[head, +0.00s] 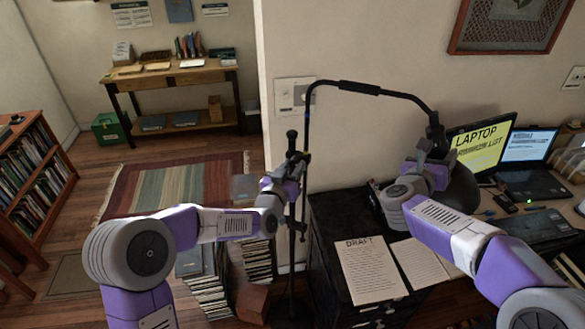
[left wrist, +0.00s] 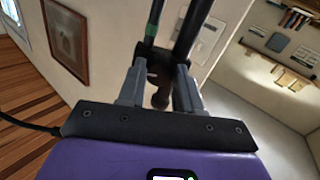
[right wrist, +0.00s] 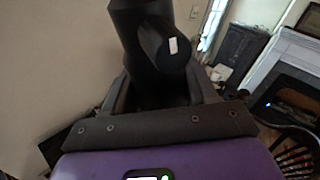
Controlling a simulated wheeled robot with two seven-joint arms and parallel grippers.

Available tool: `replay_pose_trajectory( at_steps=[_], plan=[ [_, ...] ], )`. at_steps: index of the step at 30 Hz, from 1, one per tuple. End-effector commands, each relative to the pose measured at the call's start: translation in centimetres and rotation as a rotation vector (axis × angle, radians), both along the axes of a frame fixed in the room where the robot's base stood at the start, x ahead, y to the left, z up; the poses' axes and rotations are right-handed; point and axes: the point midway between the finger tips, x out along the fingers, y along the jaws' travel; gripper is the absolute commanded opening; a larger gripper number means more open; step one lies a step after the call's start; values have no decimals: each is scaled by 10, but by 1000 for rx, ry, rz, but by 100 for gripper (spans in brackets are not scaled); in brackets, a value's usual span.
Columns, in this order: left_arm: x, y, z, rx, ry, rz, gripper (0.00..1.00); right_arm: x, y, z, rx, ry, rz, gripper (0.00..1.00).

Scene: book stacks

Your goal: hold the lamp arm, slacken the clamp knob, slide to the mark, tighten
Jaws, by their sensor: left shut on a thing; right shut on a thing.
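The black lamp arm (head: 400,95) bends from the top of a slim upright pole (head: 306,125) and drops on the right to a dark joint above the lamp shade (head: 462,188). My right gripper (head: 433,150) is shut on this dark end; in the right wrist view a thick black cylinder (right wrist: 160,45) with a small white mark rises between the fingers. My left gripper (head: 297,165) is shut at the clamp on the stand. In the left wrist view its fingers flank a dark knob (left wrist: 158,90), partly hidden. A green band (left wrist: 151,30) shows on one rod beyond.
A black cabinet (head: 325,220) with a DRAFT sheet (head: 371,270) stands right of the pole. Book stacks (head: 207,297) stand on the floor at left. A laptop (head: 530,165) and screen are at right. A striped rug (head: 175,185) lies behind.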

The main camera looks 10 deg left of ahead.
Motion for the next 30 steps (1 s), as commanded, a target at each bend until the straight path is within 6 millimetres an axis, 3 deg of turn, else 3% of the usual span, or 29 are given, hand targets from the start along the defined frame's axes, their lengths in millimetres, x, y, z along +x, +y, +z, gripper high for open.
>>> replay_pose_trajectory(
  at_steps=[30],
  plan=[
    [-1,0,0,-917,223,0,4,0,0,4,-2,-10,0,21]
  ],
)
